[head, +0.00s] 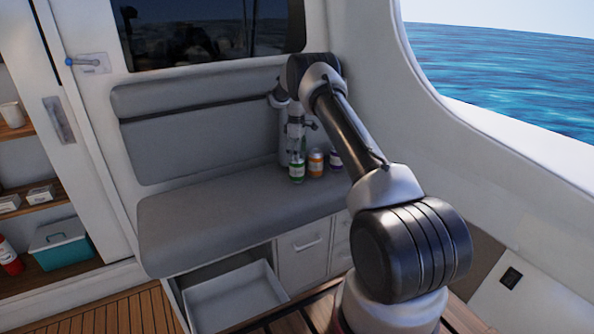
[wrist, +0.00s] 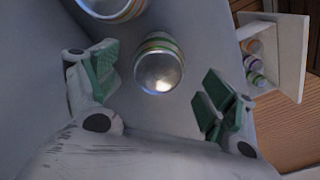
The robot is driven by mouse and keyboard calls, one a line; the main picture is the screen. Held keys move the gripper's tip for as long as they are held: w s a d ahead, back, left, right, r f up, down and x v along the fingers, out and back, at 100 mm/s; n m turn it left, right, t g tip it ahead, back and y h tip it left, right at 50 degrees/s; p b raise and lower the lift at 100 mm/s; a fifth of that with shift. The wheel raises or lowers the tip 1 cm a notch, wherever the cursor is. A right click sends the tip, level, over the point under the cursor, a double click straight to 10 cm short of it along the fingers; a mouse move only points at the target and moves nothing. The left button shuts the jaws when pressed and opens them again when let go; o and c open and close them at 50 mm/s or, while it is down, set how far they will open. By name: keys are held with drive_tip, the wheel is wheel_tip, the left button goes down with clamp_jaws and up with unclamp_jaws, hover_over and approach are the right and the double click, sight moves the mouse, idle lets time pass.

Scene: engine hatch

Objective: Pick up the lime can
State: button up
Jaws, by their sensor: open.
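A can with a green label, which looks like the lime can (head: 297,172), stands upright on the grey bench seat in the head view, left of two other cans. My gripper (head: 297,148) points down just above it. In the wrist view my gripper (wrist: 159,75) is open, with its green-padded fingers apart. A silver-ended can with green and orange bands (wrist: 159,70) shows between the fingers, and neither finger visibly touches it. Whether this is the same can is not certain from the wrist view.
An orange can (head: 316,162) and a purple can (head: 335,160) stand close on the right of the green one. Another can (wrist: 112,6) is cut off at the wrist view's top. A drawer (head: 235,297) stands open below the bench. The seat's left part is clear.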

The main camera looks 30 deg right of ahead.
sight(297, 169)
wheel_tip(297, 169, down, 5)
drive_tip(key=shift+w+r, duration=0.1)
drive_tip(key=c, duration=1.4)
